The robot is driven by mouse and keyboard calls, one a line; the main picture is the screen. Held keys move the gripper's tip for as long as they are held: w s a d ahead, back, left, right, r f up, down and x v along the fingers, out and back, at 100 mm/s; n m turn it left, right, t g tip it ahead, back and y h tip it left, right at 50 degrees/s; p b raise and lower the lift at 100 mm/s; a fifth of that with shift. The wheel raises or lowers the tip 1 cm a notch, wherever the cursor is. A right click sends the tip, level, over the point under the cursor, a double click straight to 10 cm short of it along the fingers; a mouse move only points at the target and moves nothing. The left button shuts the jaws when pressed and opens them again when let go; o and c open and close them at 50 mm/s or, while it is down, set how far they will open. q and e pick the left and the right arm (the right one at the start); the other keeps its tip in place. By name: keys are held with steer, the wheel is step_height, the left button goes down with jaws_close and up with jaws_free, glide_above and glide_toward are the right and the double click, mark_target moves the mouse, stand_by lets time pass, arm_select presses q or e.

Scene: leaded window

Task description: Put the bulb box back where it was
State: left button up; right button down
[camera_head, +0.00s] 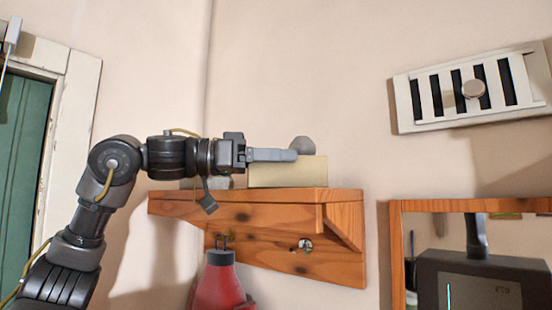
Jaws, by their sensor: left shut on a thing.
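The bulb box, a pale cream box (288,174), is at the top of the wooden wall shelf (255,196). Its lower edge meets the shelf's top edge in this view; I cannot tell whether it rests there or is held just above. My left gripper (285,155) reaches in from the left, level, and is shut on the bulb box at its upper part. The fingers hide part of the box's top. My right gripper is not in view.
A grey rounded thing (302,145) shows just above the box. A red thing with a dark top (221,282) hangs below the shelf. A wood-framed mirror (396,250) is at lower right, a slatted vent (430,100) above it. A green door (22,150) is at left.

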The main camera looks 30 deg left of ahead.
arm_select(q)
steer(key=shift+f, duration=0.25)
steer(key=o, duration=0.7)
steer(key=shift+r, duration=0.1)
steer(key=shift+o, duration=1.4)
steer(key=shift+a, duration=0.1)
steer(key=shift+r, duration=0.15)
steer(key=shift+s+a, duration=0.1)
steer(key=shift+a, duration=0.05)
steer(key=b+v, duration=0.3)
steer(key=v, duration=0.8)
steer(key=shift+s+a, duration=0.2)
